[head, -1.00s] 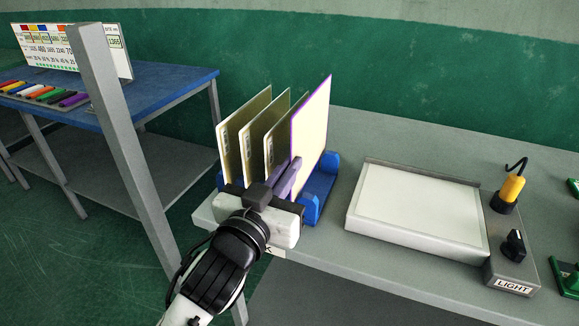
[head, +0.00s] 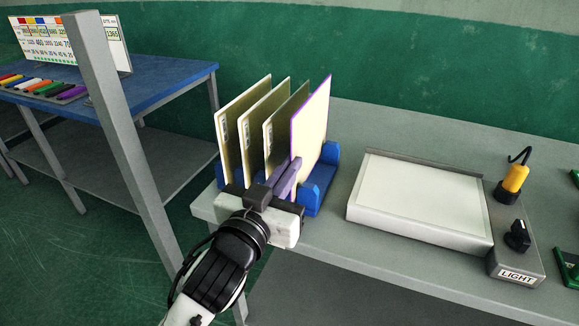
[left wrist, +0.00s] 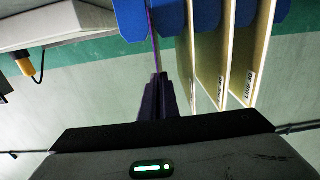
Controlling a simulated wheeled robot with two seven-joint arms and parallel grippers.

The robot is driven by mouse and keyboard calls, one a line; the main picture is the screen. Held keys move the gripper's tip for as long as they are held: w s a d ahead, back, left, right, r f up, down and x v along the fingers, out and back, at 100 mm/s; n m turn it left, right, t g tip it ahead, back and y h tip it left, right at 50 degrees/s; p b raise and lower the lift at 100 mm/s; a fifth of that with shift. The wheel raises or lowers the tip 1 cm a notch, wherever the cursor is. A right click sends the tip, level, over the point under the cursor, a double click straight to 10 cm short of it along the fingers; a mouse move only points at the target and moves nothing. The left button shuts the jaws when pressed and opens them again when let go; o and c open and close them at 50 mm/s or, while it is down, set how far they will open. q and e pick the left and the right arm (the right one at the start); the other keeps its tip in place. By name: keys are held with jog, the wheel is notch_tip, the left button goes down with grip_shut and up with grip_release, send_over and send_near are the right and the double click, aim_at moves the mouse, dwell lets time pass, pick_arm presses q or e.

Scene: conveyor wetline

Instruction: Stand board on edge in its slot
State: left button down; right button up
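The pale board with a purple edge (head: 312,125) stands upright at the right end of the blue rack (head: 318,192). My left gripper (head: 290,176) is shut on its near edge, low down. In the left wrist view the fingers (left wrist: 155,97) are together on the board (left wrist: 153,35), seen edge-on between blue rack blocks. Its lower edge is hidden in the head view, so I cannot tell whether it is fully seated. Three more boards stand on edge to its left, such as the leftmost board (head: 233,125). My right gripper is not in view.
A white light panel (head: 420,205) lies right of the rack, with a LIGHT switch box (head: 516,266) and a yellow-handled tool (head: 514,180) beyond. A grey post (head: 120,130) and blue table (head: 165,84) are at the left.

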pick_arm(q)
jog(key=shift+f+b, duration=0.65)
jog(key=shift+f, duration=0.3)
jog(key=c, duration=2.3)
grip_release()
jog(key=shift+p+v, duration=0.6)
jog(key=shift+v, duration=1.65)
jog(key=o, duration=0.6)
jog(key=shift+f, duration=0.1)
